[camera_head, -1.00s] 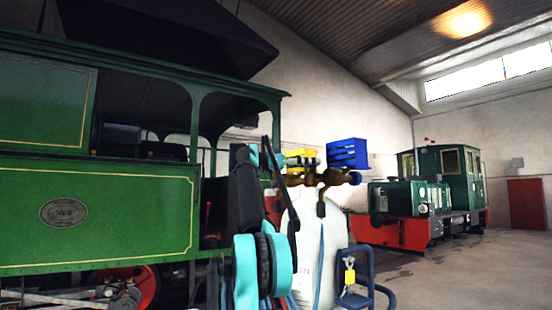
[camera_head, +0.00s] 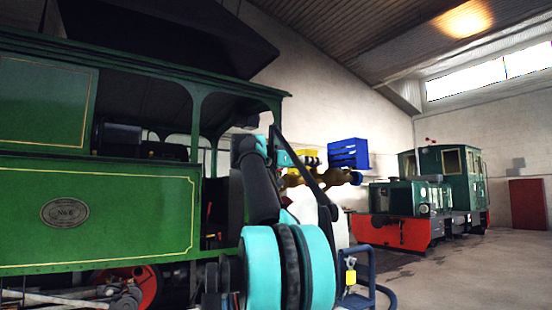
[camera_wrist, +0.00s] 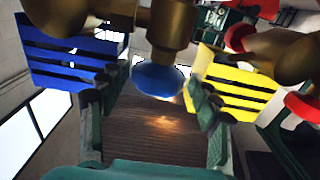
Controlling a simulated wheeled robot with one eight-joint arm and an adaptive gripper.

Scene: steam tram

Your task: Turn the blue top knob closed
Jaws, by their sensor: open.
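In the wrist view, a round blue knob (camera_wrist: 158,80) sits on the end of a brass fitting (camera_wrist: 165,25). My gripper (camera_wrist: 147,97) is open, with one dark green finger to the left of the knob and one to the right. The knob shows in the gap between the fingertips; I cannot tell whether they touch it. In the head view, the brass fitting (camera_head: 330,178) sits above a white tank (camera_head: 338,232), partly hidden by my arm.
A blue slatted box (camera_head: 348,153) and a yellow slatted box (camera_wrist: 235,82) are close to the fitting. Red rings (camera_wrist: 240,38) show on brass parts at right. A blue cart frame (camera_head: 360,280) stands beside the tank. A green tram (camera_head: 95,215) fills the left; open floor lies right.

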